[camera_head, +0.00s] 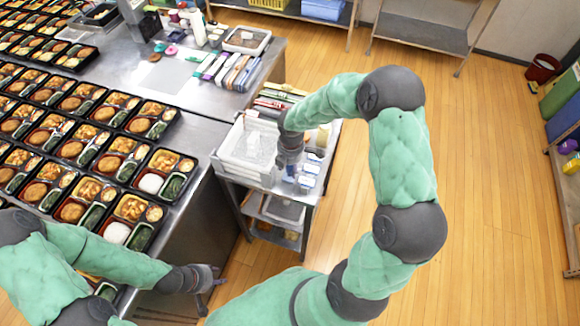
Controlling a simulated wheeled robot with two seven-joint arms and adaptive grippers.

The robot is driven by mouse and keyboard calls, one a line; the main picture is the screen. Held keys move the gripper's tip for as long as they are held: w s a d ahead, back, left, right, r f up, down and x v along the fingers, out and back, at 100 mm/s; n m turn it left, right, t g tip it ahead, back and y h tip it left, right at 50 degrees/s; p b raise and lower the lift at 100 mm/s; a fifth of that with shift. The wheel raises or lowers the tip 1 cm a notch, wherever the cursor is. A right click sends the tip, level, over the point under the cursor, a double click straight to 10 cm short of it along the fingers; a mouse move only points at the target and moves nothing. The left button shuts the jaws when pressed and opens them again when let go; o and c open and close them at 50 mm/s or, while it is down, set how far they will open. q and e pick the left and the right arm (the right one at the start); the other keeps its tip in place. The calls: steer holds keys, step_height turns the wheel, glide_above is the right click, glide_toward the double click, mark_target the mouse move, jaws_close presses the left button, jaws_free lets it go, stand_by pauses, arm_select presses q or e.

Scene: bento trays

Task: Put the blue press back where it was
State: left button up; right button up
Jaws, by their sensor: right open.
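My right gripper (288,168) reaches down over the small cart, its fingers open and pointing down between a white bin and a group of small blue-and-white items (308,177). A small dark blue piece shows at its fingertips; I cannot tell whether this is the blue press or whether the fingers touch it. The gripper and wrist hide part of the cart top there. My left gripper (212,278) is low at the left, beside the front edge of the steel table; its jaw opening is too small to tell.
The cart (229,188) carries a white bin (249,143) at its left. Many filled bento trays (73,149) cover the steel table at left. Bottles and colored utensils stand at the back of the table. Shelves line the back and right; the wooden floor (490,170) between is clear.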

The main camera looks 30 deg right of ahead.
steer(key=r, duration=0.3)
steer(key=r+p, duration=0.1)
steer(key=r, duration=0.3)
steer(key=r+p, duration=0.1)
steer(key=r, duration=0.3)
steer(key=shift+s+r, duration=0.1)
steer(key=shift+s, duration=0.2)
